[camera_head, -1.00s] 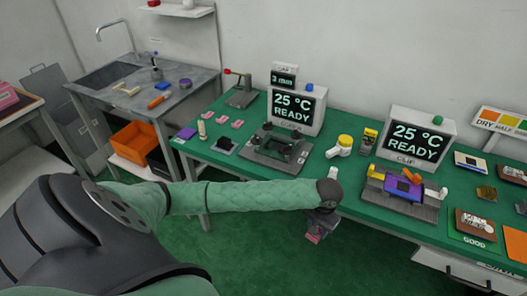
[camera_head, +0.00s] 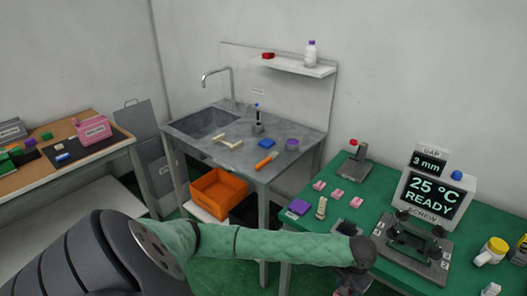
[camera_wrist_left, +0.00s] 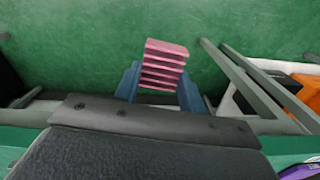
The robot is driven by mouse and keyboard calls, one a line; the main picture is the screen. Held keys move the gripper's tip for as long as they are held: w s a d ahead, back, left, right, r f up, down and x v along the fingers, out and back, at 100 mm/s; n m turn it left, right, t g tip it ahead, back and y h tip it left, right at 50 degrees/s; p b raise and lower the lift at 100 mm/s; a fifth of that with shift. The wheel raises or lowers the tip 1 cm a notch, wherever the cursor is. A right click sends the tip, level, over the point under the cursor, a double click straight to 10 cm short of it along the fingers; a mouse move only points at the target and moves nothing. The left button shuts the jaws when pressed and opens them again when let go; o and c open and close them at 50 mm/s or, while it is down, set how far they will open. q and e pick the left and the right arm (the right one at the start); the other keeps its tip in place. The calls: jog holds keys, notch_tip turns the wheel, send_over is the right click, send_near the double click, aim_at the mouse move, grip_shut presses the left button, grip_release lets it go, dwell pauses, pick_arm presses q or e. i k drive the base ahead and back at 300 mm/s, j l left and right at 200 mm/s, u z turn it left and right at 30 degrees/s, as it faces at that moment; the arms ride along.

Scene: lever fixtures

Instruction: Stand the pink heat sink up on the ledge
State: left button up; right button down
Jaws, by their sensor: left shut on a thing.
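The pink finned heat sink (camera_wrist_left: 163,66) is between the fingers of my left gripper (camera_wrist_left: 160,84), which is shut on it. In the wrist view it sticks out past the fingertips, over green floor. In the head view my left gripper (camera_head: 349,285) is low, by the green table's front edge, partly cut off by the picture's bottom; the held heat sink is not clear there. The white wall ledge (camera_head: 284,65) is above the sink, far from the gripper. A red item (camera_head: 267,56) and a white bottle (camera_head: 311,54) stand on it. My right gripper is out of view.
The grey sink bench (camera_head: 245,155) carries a blue sponge-like block, an orange tool and a purple round item. An orange crate (camera_head: 219,193) sits below. The ledge's middle looks clear.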

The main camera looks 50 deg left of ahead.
aim_at(288, 61)
jog(key=k+j+u, duration=0.1)
jog(key=j, duration=2.25)
jog(key=k+u, duration=0.05)
